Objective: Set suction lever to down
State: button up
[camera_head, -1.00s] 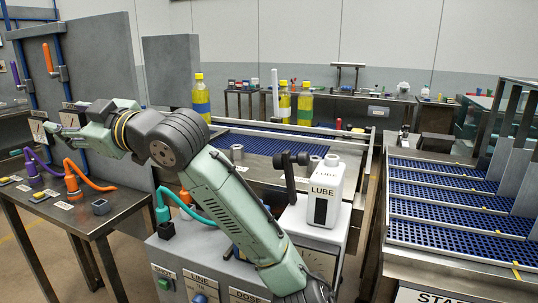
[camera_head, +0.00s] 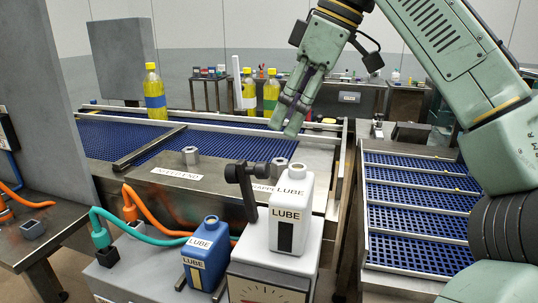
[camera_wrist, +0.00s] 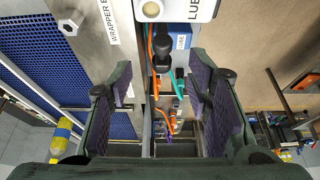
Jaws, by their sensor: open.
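My gripper (camera_head: 290,116) hangs fingers-down over the near end of the blue belt line, open and empty. In the wrist view its two padded fingers (camera_wrist: 160,80) stand wide apart. No lever marked as suction can be read in the frames from now. A black crank-like lever (camera_head: 245,183) stands beside the white LUBE bottle (camera_head: 290,210), below and left of my gripper in the head view. In the wrist view a black knobbed part (camera_wrist: 161,52) shows between the fingers, with nothing gripped.
A blue LUBE container (camera_head: 206,254) stands left of the white bottle. Teal (camera_head: 125,217) and orange (camera_head: 160,222) hoses run beside it. Yellow bottles (camera_head: 154,92) stand along the belt. Slotted blue lanes (camera_head: 415,215) lie at right. A tall grey panel (camera_head: 42,100) stands at left.

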aim_at(268, 167)
jog(key=x, duration=0.5)
jog(key=b+x, duration=0.1)
jog(key=x, duration=0.4)
jog(key=shift+s+f+b, duration=0.2)
jog(key=shift+f+b, duration=0.1)
grip_shut()
dwell(0.5)
